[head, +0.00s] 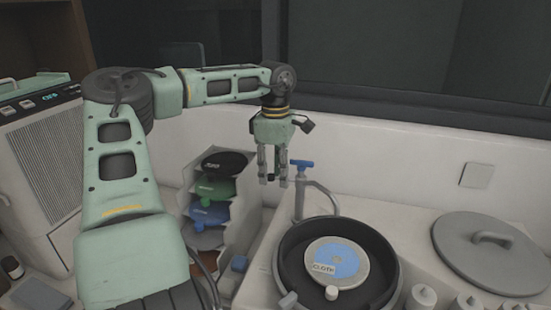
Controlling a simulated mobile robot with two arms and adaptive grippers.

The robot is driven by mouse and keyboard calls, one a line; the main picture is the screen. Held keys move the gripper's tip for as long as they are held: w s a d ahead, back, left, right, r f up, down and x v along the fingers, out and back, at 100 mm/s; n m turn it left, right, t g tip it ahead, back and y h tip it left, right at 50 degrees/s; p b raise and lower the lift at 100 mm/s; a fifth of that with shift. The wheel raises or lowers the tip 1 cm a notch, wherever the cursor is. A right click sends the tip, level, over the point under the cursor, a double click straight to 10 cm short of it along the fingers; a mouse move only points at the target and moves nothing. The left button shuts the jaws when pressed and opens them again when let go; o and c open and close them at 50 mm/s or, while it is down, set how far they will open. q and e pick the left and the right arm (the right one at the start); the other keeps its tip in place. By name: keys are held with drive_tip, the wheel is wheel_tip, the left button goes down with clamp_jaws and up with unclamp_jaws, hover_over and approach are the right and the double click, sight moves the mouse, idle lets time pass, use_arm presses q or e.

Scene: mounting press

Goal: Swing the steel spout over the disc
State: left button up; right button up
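The steel spout (324,194) rises at the back left rim of a black round bowl (287,262) and bends right, its end by the bowl's back rim. A blue handle (302,164) tops its post. The disc (352,262), pale with a blue centre and a "CLOTH" label, lies in the bowl. My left gripper (272,182) points down, just left of the blue handle. Its fingers are apart with nothing visible between them. I cannot tell whether it touches the spout. My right gripper is not in view.
A stepped rack (240,215) of coloured discs stands left of the bowl, behind my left arm. A grey lid (485,262) lies at the right. White bottles (421,297) stand at the front right. A vented machine (40,150) is at the far left.

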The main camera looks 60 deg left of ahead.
use_arm(q)
wheel_tip(320, 180, up, 12)
idle(0.6)
drive_tip(key=shift+s+d, duration=0.1)
drive_tip(key=shift+c, duration=0.5)
